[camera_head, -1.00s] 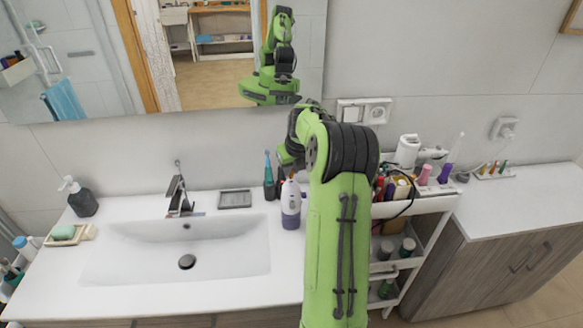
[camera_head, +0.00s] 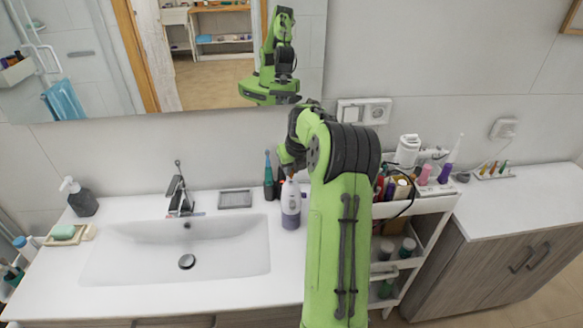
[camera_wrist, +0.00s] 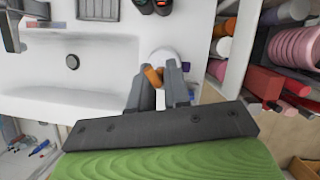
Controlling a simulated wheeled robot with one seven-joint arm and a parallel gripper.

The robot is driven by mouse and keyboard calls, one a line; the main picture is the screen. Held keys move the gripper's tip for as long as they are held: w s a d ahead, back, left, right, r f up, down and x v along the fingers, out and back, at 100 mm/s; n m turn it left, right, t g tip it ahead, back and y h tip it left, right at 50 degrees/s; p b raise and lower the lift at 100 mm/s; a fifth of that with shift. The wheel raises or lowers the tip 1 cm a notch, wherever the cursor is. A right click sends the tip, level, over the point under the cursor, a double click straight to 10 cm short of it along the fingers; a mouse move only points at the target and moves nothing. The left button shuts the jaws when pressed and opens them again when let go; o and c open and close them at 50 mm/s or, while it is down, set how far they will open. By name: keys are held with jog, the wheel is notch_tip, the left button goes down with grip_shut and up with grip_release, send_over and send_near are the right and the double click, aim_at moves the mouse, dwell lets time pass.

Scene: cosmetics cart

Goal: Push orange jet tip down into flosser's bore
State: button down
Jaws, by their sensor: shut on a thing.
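The flosser (camera_head: 291,208), white above and purple below, stands upright on the countertop right of the sink. Its white top (camera_wrist: 164,56) shows in the wrist view, partly behind my fingers. The orange jet tip (camera_wrist: 153,76) is between my fingertips and looks tilted in that view. My gripper (camera_wrist: 160,80) is shut on it, right over the flosser's top. In the head view my gripper (camera_head: 290,163) is just above the flosser, partly hidden by my arm. The bore is hidden, so I cannot tell whether the tip is in it.
The sink (camera_head: 185,248) lies to the left. Dark toothbrush handles (camera_head: 268,178) stand just behind the flosser. A crowded white cart (camera_head: 420,206) is close on the right. A small rack with coloured tips (camera_head: 494,172) sits on the right cabinet.

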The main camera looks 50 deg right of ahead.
jog(key=shift+f+b, duration=0.95)
jog(key=shift+f, duration=0.3)
jog(key=c, duration=1)
grip_release()
jog(key=v, duration=1.5)
jog(key=shift+s+r, duration=0.1)
jog(key=shift+r, duration=0.3)
